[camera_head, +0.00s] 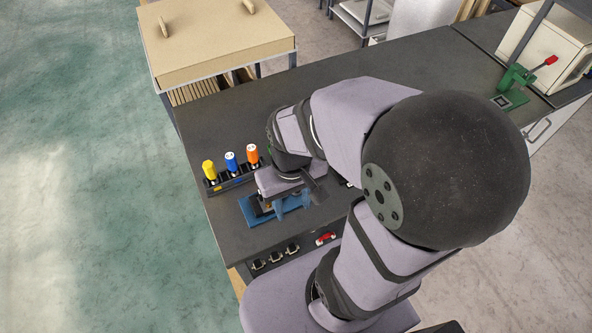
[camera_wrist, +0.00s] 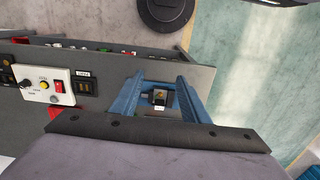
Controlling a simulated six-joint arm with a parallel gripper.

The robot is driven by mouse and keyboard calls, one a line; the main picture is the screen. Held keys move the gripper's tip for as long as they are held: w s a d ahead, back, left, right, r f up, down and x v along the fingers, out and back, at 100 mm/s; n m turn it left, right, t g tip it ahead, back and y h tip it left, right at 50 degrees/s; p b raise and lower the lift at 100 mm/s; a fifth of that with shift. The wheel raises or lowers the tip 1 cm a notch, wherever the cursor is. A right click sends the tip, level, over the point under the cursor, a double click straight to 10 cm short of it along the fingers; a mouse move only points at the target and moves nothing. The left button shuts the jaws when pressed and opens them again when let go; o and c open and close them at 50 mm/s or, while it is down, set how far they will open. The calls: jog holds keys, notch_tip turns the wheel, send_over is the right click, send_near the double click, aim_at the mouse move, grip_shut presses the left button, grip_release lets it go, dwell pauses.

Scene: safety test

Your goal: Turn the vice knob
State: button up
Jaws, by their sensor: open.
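A blue base (camera_head: 248,212), which looks like the vice, lies on the dark bench near its front left corner. My wrist and gripper cover much of it in the head view, and I cannot make out the vice knob there. My gripper (camera_head: 293,204) points down over this spot. In the wrist view my gripper (camera_wrist: 160,80) is open, with its two blue fingers apart. A small dark block (camera_wrist: 160,97) with a yellow-orange top shows between the fingers and seems apart from both. I cannot tell whether it is part of the vice.
A black rack (camera_head: 232,180) with yellow, blue and orange-capped bottles stands just left of my gripper. A green press (camera_head: 515,79) with a red handle is at the far right. The wrist view shows a white panel (camera_wrist: 42,86) with switches. The bench (camera_head: 225,115) is clear behind the rack.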

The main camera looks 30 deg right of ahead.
jog(key=w+d+f+m+g+b, duration=0.1)
jog(key=w+d+f+m+b, duration=0.2)
jog(key=f+b, duration=0.7)
jog(key=w+d+m, duration=0.1)
jog(key=w+m, duration=0.2)
jog(key=w+d+f+m, duration=0.1)
jog(key=w+d+m, duration=0.1)
jog(key=w+m, duration=0.1)
jog(key=w+d+f+m+t+b, duration=0.1)
jog(key=w+d+m, duration=0.1)
jog(key=w, duration=0.3)
jog(key=shift+w+f+m, duration=0.15)
jog(key=shift+m, duration=0.25)
jog(key=m, duration=0.1)
jog(key=w+m, duration=0.1)
jog(key=shift+d+r+m, duration=0.1)
jog(key=shift+r+m, duration=0.15)
jog(key=shift+m, duration=1.15)
jog(key=shift+f+p, duration=0.75)
jog(key=shift+f, duration=2.85)
